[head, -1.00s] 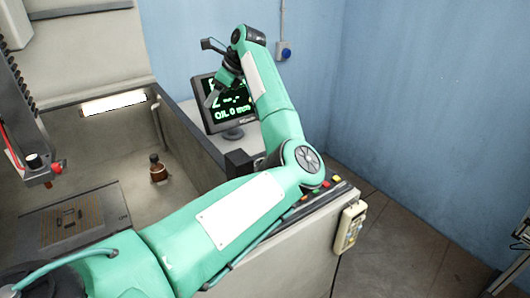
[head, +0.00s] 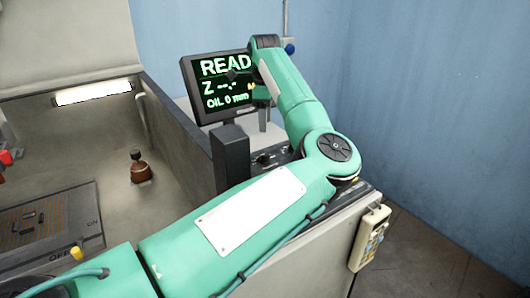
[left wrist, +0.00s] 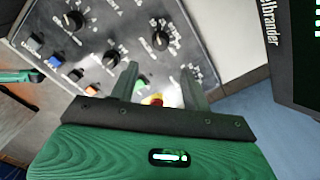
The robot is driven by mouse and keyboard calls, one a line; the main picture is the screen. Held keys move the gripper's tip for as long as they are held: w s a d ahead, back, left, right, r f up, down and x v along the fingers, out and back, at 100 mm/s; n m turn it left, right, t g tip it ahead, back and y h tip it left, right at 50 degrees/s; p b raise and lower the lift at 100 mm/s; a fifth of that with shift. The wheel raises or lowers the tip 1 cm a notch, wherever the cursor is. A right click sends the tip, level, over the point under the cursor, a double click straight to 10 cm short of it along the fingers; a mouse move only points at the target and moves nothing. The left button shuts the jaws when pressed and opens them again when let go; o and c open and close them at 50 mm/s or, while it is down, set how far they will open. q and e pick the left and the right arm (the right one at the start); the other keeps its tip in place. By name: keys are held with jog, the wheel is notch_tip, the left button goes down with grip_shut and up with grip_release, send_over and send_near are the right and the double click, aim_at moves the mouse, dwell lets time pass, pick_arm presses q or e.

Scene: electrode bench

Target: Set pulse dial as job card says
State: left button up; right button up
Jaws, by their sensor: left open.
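The control panel (left wrist: 95,40) carries several black knobs, including one (left wrist: 160,40) just beyond my fingertips and another (left wrist: 110,58) near the left finger. The labels are too blurred to tell which knob is the pulse dial, or where any pointer stands. In the head view, part of the panel with dark knobs (head: 265,158) shows behind my forearm. My left gripper (left wrist: 160,80) is open and empty over the panel, its fingers pointing at the knobs; I cannot tell that it touches any. I cannot make out a job card. My right gripper is out of view.
A monitor (head: 208,112) beside the panel shows "READ", "Z --.-" and "OIL 0 mm". A dark post (head: 231,158) stands in front of it. Coloured buttons, one orange (left wrist: 55,62), lie on the panel. A hand pendant (head: 370,238) hangs on the cabinet's side. A brown bottle (head: 140,170) stands in the tank.

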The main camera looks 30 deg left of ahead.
aim_at(265, 154)
pick_arm(q)
notch_tip(265, 154, down, 10)
jog(key=shift+p, duration=0.45)
jog(key=shift+f, duration=0.65)
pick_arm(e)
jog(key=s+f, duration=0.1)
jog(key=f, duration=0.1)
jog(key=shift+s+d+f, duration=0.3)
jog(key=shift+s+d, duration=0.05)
pick_arm(q)
jog(key=shift+c, duration=0.9)
jog(key=c, duration=0.8)
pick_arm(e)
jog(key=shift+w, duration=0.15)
